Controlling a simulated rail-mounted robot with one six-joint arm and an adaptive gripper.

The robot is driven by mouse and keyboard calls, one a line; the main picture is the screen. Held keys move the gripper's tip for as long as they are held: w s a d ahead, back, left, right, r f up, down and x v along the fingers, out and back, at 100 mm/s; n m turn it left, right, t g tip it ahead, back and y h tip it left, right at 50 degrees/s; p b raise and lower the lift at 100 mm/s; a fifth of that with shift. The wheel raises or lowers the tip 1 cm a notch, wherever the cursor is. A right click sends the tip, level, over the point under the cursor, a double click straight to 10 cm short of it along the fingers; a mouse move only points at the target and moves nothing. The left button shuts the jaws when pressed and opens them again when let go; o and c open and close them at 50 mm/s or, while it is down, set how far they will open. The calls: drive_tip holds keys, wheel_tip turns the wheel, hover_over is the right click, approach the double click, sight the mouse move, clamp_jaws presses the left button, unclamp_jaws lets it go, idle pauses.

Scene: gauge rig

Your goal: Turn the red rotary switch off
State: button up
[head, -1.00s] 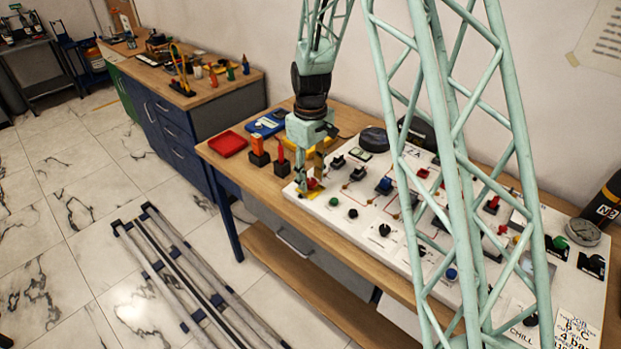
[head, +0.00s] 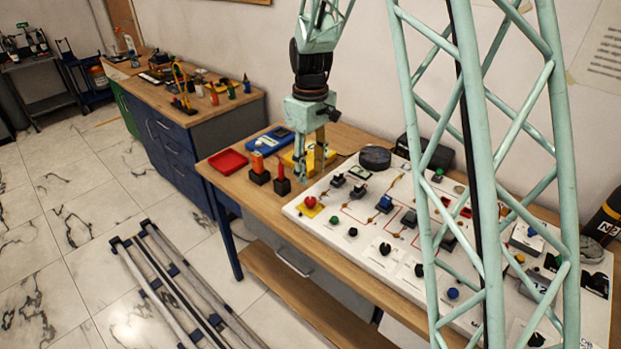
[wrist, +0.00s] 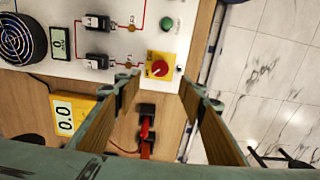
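The red rotary switch (head: 311,202) sits on a yellow plate at the near left corner of the white panel (head: 345,240). In the wrist view the red knob (wrist: 159,68) shows whole on its yellow square, beyond the fingertips. I cannot tell its setting for sure. My gripper (head: 311,175) is open and empty, with its two fingers pointing down, above and behind the switch and apart from it. In the wrist view my gripper (wrist: 162,88) spreads its fingers wide, the switch showing between the tips.
Two dark blocks with an orange part (head: 258,165) and a red part (head: 281,174) stand left of the panel. A red tray (head: 228,162), a blue case (head: 270,138) and a yellow meter (wrist: 72,115) lie nearby. A green button (wrist: 168,23) and black switches flank the knob.

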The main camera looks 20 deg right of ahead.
drive_tip(key=shift+r, duration=0.55)
drive_tip(key=s+r+m+t, duration=0.2)
drive_tip(key=s+r+m, duration=0.1)
drive_tip(key=s+r, duration=1.6)
drive_tip(key=s+r+m+t, duration=0.1)
drive_tip(key=s+r+m, duration=0.1)
drive_tip(key=s, duration=1.1)
drive_tip(key=s+r+m+t+b, duration=0.1)
drive_tip(key=s+r, duration=0.1)
drive_tip(key=s, duration=1.2)
drive_tip(key=shift+r+m, duration=0.4)
